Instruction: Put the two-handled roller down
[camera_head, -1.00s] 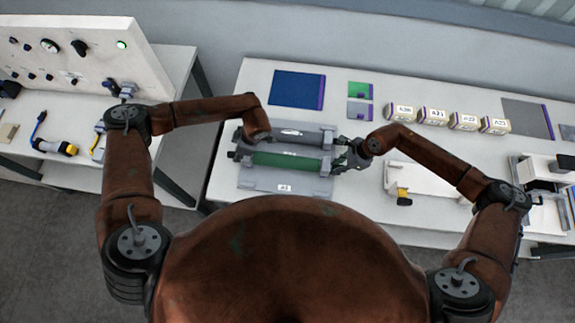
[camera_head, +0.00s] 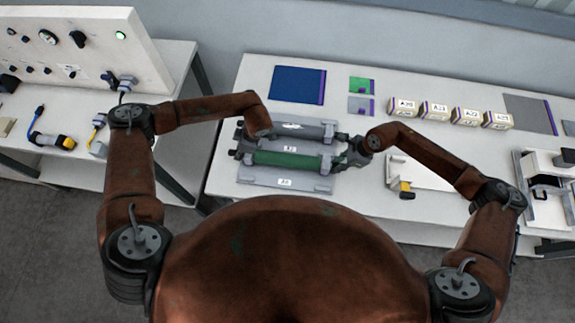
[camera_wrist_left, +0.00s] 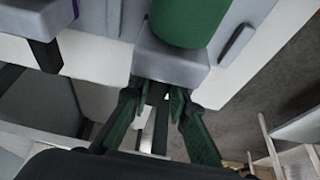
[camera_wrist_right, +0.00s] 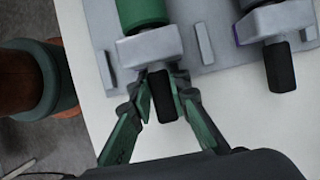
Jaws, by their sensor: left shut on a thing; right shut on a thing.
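The two-handled roller (camera_head: 287,159) has a green body and dark handles. It lies level across the front cradle (camera_head: 263,181), between grey end blocks; the right wrist view shows its green end (camera_wrist_right: 142,12) at a block (camera_wrist_right: 152,45). I cannot tell whether it rests fully in them. My right gripper (camera_head: 346,157) is shut on its right handle (camera_wrist_right: 163,100), also seen in the right wrist view (camera_wrist_right: 162,88). My left gripper (camera_wrist_left: 157,92) is shut at the left end, just outside the left block (camera_wrist_left: 168,62); the handle there is mostly hidden.
A grey roller (camera_head: 300,131) lies in the rear cradle, close behind, with its dark handle (camera_wrist_right: 279,68) beside my right gripper. Blue (camera_head: 296,85) and green (camera_head: 361,84) sheets and several labelled boxes (camera_head: 434,111) stand farther back. A white device (camera_head: 425,174) is to the right.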

